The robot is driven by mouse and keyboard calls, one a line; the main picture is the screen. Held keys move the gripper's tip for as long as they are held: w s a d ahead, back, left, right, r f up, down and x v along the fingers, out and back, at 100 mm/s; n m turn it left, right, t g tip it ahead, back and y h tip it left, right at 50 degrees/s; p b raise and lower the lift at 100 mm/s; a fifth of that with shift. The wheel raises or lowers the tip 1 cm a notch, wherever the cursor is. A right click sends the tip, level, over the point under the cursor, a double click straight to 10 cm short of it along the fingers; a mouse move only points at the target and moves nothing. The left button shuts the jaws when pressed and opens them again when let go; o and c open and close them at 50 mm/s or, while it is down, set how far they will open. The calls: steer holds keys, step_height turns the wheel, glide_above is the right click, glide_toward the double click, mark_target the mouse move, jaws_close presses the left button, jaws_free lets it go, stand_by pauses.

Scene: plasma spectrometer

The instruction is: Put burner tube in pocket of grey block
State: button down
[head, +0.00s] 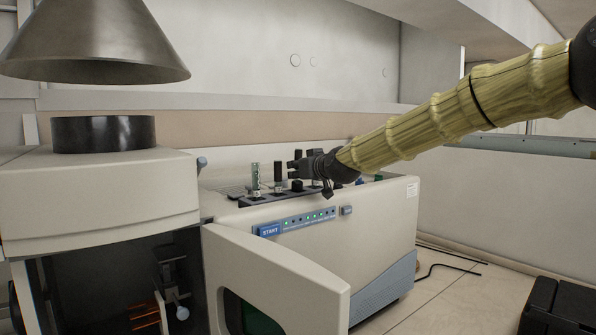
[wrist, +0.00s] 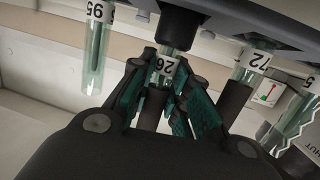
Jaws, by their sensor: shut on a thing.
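My gripper (head: 298,168) is over the top of the beige instrument, at its dark grey block (head: 262,198). In the wrist view my gripper (wrist: 163,85) has its teal-padded fingers closed around a tube with a white number label (wrist: 161,70). The tube's upper end meets a dark piece in that view, and its lower part is partly hidden by the fingers. In the head view the held tube is mostly hidden by the gripper. I cannot tell whether it sits in a pocket or is clear of one.
Other labelled glass tubes stand close by: one at left (wrist: 93,60) and one at right (wrist: 250,65) in the wrist view, and a green-tinted one (head: 255,178) in the head view. The instrument door (head: 285,285) hangs open below. A metal hood (head: 95,45) is at upper left.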

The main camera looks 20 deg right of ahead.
steer(key=shift+s+f, duration=0.15)
steer(key=shift+f, duration=0.8)
steer(key=c, duration=1.4)
jaws_free()
steer(key=shift+f, duration=0.1)
steer(key=shift+o, duration=0.2)
steer(key=shift+w+f, duration=0.1)
steer(key=shift+w, duration=0.35)
steer(key=shift+s+r, duration=0.4)
steer(key=shift+s, duration=0.1)
steer(key=b+v, duration=0.2)
steer(key=v, duration=0.4)
steer(key=shift+s+d+b, duration=0.1)
steer(key=shift+s+b, duration=0.05)
steer(key=shift+b, duration=0.15)
steer(key=v, duration=0.2)
steer(key=shift+s+r, duration=0.2)
steer(key=shift+r, duration=0.1)
steer(key=p+v, duration=0.2)
steer(key=p, duration=0.1)
steer(key=shift+s+d, duration=0.1)
steer(key=shift+s, duration=0.2)
